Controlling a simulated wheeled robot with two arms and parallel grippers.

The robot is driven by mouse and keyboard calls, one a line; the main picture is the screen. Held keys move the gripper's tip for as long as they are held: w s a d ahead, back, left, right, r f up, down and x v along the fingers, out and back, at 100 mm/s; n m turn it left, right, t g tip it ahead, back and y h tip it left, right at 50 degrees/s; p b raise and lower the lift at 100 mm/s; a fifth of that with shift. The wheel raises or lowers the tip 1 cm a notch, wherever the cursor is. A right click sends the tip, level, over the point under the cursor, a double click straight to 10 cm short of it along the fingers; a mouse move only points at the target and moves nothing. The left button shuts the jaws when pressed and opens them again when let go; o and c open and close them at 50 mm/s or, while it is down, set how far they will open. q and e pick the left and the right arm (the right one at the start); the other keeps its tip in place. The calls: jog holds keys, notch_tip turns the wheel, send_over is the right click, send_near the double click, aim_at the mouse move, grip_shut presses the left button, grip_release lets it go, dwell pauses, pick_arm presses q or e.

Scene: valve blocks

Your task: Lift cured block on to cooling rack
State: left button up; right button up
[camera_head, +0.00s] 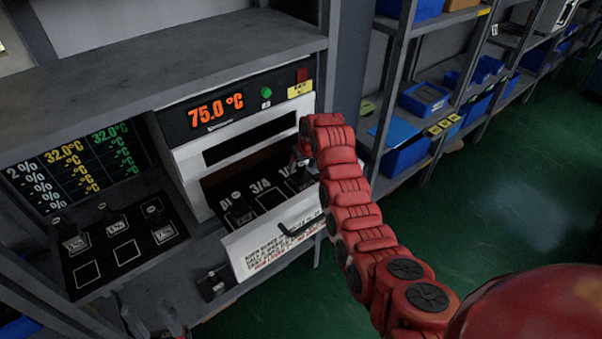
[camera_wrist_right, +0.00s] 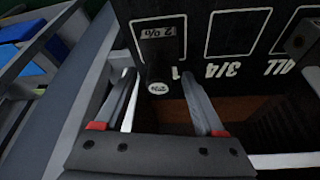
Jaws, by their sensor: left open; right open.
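An oven (camera_head: 245,105) reads 75.0 °C and has its drawer (camera_head: 275,240) pulled out, with numbered slots inside. My right gripper (camera_head: 302,150) is over the drawer's right side. In the right wrist view, its open fingers (camera_wrist_right: 160,95) stand on either side of a dark block (camera_wrist_right: 158,65) with a round white tag and a 2% label. I cannot tell whether they touch it. Another dark block (camera_head: 238,210) sits at the drawer's left. A dark panel with square slots (camera_head: 125,250), possibly the cooling rack, holds several blocks (camera_head: 160,228). My left gripper (camera_head: 152,320), partly cut off, is at the bottom left.
A small dark block (camera_head: 213,285) stands on the bench beside the drawer. A temperature screen (camera_head: 85,165) is behind the slotted panel. The grey shelf (camera_head: 150,55) overhangs the bench. Shelves with blue bins (camera_head: 405,150) stand right of the oven. Green floor (camera_head: 500,190) is clear.

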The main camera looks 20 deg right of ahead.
jog(key=shift+x, duration=1.05)
grip_shut()
